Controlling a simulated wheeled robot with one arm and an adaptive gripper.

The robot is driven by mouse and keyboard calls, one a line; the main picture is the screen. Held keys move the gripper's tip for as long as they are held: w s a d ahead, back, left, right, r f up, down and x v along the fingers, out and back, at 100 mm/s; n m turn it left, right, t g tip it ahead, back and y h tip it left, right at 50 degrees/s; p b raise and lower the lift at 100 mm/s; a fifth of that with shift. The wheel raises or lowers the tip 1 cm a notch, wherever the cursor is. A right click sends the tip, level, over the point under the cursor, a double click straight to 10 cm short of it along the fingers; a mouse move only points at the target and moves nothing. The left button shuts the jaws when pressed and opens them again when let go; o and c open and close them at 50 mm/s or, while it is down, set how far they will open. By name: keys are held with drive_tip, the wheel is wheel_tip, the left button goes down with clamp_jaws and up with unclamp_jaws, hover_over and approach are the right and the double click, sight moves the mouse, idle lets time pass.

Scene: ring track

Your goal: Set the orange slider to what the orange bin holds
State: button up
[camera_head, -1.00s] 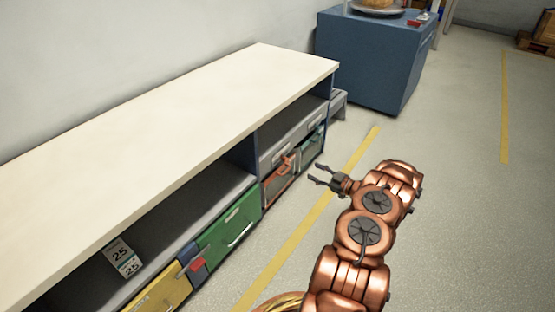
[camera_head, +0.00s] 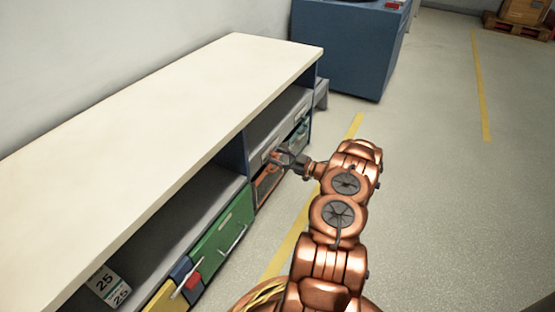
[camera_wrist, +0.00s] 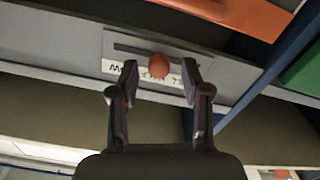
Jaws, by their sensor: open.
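An orange round slider knob (camera_wrist: 159,66) sits near the middle of a dark slot on a grey plate (camera_wrist: 118,42) in the wrist view. A white label (camera_wrist: 150,72) with black lettering lies along the slot, partly hidden by the knob and a finger, so I cannot read it. My gripper (camera_wrist: 160,80) is open, with a fingertip on either side of the knob; contact is not clear. In the head view my gripper (camera_head: 287,158) is at the shelf front, just above the orange bin (camera_head: 266,186). The bin's orange front (camera_wrist: 235,14) also shows in the wrist view; its contents are hidden.
A long shelf unit with a cream top (camera_head: 170,100) runs along the wall. A blue cabinet (camera_head: 345,45) is beyond.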

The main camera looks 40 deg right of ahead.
drive_tip(key=shift+w+a, duration=0.15)
drive_tip(key=shift+w, duration=0.4)
clamp_jaws()
idle(0.4)
